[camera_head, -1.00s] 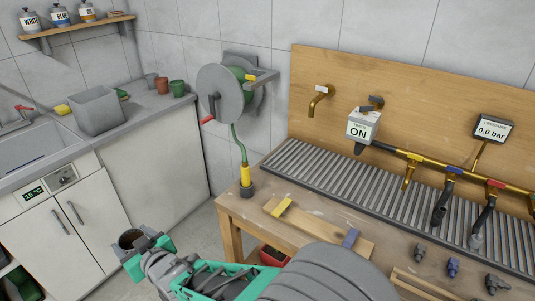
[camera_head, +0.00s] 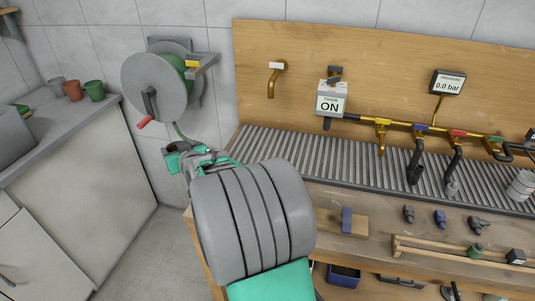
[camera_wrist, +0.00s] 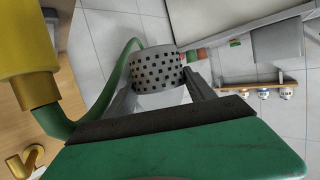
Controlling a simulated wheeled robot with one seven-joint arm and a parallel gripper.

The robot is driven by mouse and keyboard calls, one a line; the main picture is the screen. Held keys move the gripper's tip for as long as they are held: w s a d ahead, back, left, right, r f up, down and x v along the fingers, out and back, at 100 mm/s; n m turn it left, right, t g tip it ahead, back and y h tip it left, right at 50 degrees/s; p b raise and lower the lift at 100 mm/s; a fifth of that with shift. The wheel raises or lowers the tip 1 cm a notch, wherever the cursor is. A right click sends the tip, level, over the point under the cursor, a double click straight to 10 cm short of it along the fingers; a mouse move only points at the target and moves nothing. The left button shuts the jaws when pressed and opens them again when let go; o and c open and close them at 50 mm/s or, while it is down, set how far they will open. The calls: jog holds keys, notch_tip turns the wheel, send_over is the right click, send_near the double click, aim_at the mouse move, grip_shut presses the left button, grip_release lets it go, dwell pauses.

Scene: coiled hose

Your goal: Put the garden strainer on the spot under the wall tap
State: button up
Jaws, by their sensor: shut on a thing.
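The garden strainer (camera_wrist: 157,71), a grey cylinder dotted with square holes, sits between the fingers of my gripper (camera_wrist: 160,88) in the wrist view. The gripper is shut on it. In the head view my gripper (camera_head: 186,157) is left of the slatted grate, just below the hose reel, and I cannot make out the strainer clearly there. The brass wall tap (camera_head: 274,80) with a pale tag is on the wooden backboard. The slatted grate (camera_head: 290,153) lies below it; my arm covers part of the bench in front, and I see no marked spot.
The hose reel (camera_head: 155,88) hangs on the wall by my gripper. In the wrist view a yellow hose fitting (camera_wrist: 25,50) and green hose (camera_wrist: 110,85) are very close on the left. The timer box (camera_head: 331,99) and brass pipe stand right of the tap.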

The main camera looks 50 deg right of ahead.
jog(key=s+d+m+g+h+b, duration=0.1)
jog(key=s+d, duration=0.2)
jog(key=d, duration=0.8)
jog(key=s+d+m+h+b, duration=0.15)
jog(key=s+d, duration=0.25)
jog(key=d, duration=0.6)
jog(key=s+d+m+g+h+b, duration=0.1)
jog(key=s+d+h, duration=0.15)
jog(key=d, duration=0.85)
jog(key=shift+y, duration=0.3)
jog(key=f, duration=0.3)
jog(key=s+f, duration=0.1)
jog(key=f, duration=0.6)
jog(key=shift+s+d+f, duration=0.1)
jog(key=shift+s+d, duration=0.05)
jog(key=shift+d, duration=0.1)
jog(key=o, duration=1.4)
jog(key=shift+c, duration=0.2)
jog(key=shift+r+p, duration=0.3)
jog(key=shift+p, duration=0.05)
jog(key=v, duration=1.2)
jog(key=shift+f+b, duration=0.1)
jog(key=shift+b, duration=0.3)
